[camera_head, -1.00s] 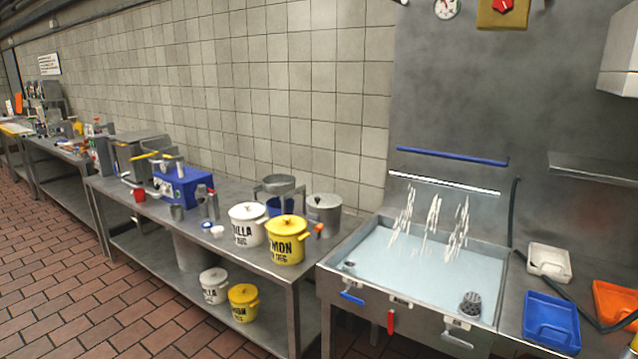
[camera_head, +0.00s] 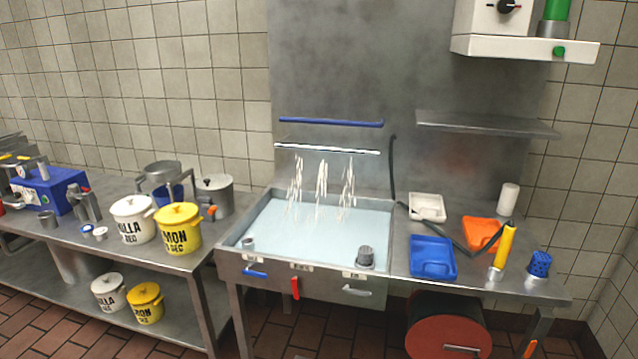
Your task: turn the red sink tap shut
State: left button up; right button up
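The red sink tap (camera_head: 295,287) is a small red lever on the front panel of the metal sink (camera_head: 232,262). It hangs roughly upright, between a blue handle (camera_head: 255,273) on its left and a grey handle (camera_head: 357,291) on its right. Several white streams of water (camera_head: 321,179) fall from a white bar (camera_head: 327,149) into the sink basin, which holds pale blue water. Neither of my grippers is in view.
A metal table on the left bears a white pot (camera_head: 133,221) and a yellow pot (camera_head: 178,230). The right counter holds a blue tray (camera_head: 433,257), an orange tray (camera_head: 481,233) and a yellow cylinder (camera_head: 504,246). A red drum (camera_head: 449,337) stands below. Brick floor shows in front.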

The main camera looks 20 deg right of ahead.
aim_at(294, 282)
jog(key=k+z, duration=0.1)
jog(key=z, duration=0.3)
jog(key=k+j+z, duration=0.1)
jog(key=z, duration=0.3)
jog(key=k+z, duration=0.1)
jog(key=z, duration=0.3)
jog(key=k+z, duration=0.1)
jog(key=z, duration=0.3)
jog(key=k, duration=0.1)
